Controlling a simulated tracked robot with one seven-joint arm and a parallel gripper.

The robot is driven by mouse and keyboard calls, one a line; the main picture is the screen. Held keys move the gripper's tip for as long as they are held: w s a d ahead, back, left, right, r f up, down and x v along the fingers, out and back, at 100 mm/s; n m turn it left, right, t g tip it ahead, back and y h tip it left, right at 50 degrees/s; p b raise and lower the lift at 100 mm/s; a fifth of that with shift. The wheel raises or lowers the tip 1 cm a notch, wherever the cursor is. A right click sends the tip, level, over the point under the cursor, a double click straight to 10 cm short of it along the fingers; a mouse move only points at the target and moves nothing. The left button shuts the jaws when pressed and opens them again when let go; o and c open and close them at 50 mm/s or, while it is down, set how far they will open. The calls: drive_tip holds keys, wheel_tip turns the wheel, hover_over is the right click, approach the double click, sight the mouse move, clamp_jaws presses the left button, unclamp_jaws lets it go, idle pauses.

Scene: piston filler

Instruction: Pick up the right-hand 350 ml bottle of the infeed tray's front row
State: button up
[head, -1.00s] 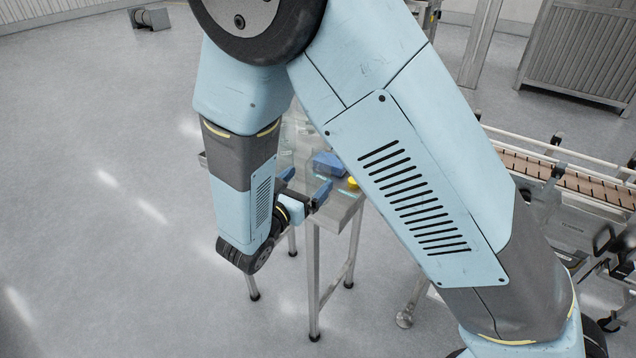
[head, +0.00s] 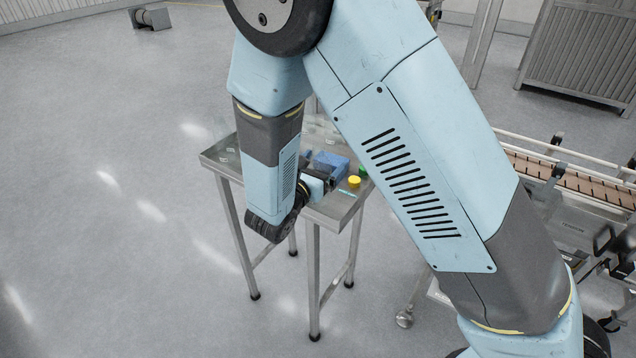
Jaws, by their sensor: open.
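The infeed tray (head: 226,168) is a steel table top with a raised rim, on thin legs, in the middle of the head view. Faint clear shapes, probably bottles (head: 316,130), stand towards its back, partly behind my arm. I cannot make out single bottles or the right-hand one of the front row. A yellow cap-like piece (head: 354,181) and a green one (head: 362,171) show near the tray's right corner. My gripper (head: 328,167) is over the tray, left of the yellow piece, with blue fingers open. My arm hides much of it, and whether a bottle is between the fingers is unclear.
A conveyor (head: 575,178) with brown slats and rails runs at the right. A grey slatted cabinet (head: 580,50) stands behind it. The floor left of the tray is clear, apart from a small grey object (head: 150,18) far back.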

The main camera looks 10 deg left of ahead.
drive_tip(key=c, duration=1)
drive_tip(key=shift+r, duration=0.1)
drive_tip(key=shift+c, duration=0.2)
